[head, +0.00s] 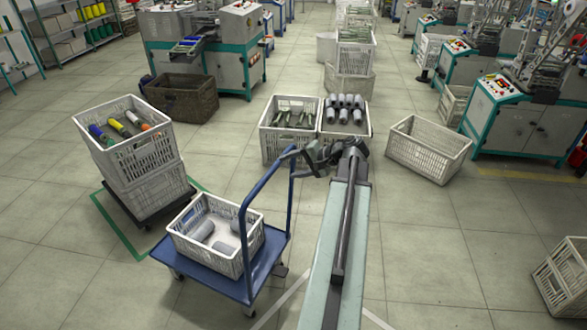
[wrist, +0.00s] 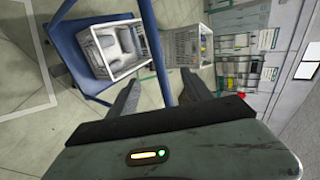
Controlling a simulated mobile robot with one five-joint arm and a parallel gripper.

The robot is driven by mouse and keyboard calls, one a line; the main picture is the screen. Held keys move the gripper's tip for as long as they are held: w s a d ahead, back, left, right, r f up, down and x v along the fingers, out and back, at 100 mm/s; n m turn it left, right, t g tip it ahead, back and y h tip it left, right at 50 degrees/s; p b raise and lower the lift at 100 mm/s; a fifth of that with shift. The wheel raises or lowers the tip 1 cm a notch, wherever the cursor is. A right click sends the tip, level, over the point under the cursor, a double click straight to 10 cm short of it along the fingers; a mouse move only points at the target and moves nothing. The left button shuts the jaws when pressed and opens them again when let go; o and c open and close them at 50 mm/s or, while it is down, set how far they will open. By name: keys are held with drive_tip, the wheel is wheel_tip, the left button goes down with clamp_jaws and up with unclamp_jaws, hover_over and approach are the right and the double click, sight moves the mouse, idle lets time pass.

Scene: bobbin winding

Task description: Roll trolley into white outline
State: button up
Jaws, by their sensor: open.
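The blue trolley (head: 232,287) stands left of my arm in the head view, its raised blue handle (head: 242,223) on the side near my gripper. It carries a white crate (head: 205,262) with grey cylinders. My gripper (head: 300,157) is open at the handle's top. In the wrist view, a blue handle tube (wrist: 156,50) runs between the two open fingers (wrist: 160,92); contact cannot be told. The white outline (head: 285,299) is on the floor at the bottom, partly hidden by my arm; it also shows in the wrist view (wrist: 40,52), beside the trolley.
Stacked crates (head: 155,190) on a dolly stand left of the trolley, within a green floor outline (head: 117,228). Filled crates (head: 285,147) stand beyond my gripper. An empty crate (head: 428,160) and another crate (head: 560,280) are at right.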

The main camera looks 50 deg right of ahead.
sight(273, 170)
drive_tip(key=b+x, duration=0.4)
drive_tip(key=x, duration=0.3)
drive_tip(key=shift+f, duration=0.1)
drive_tip(key=shift+b+x, duration=0.35)
drive_tip(key=shift+x, duration=0.55)
drive_tip(key=shift+w, duration=0.1)
clamp_jaws()
idle(0.7)
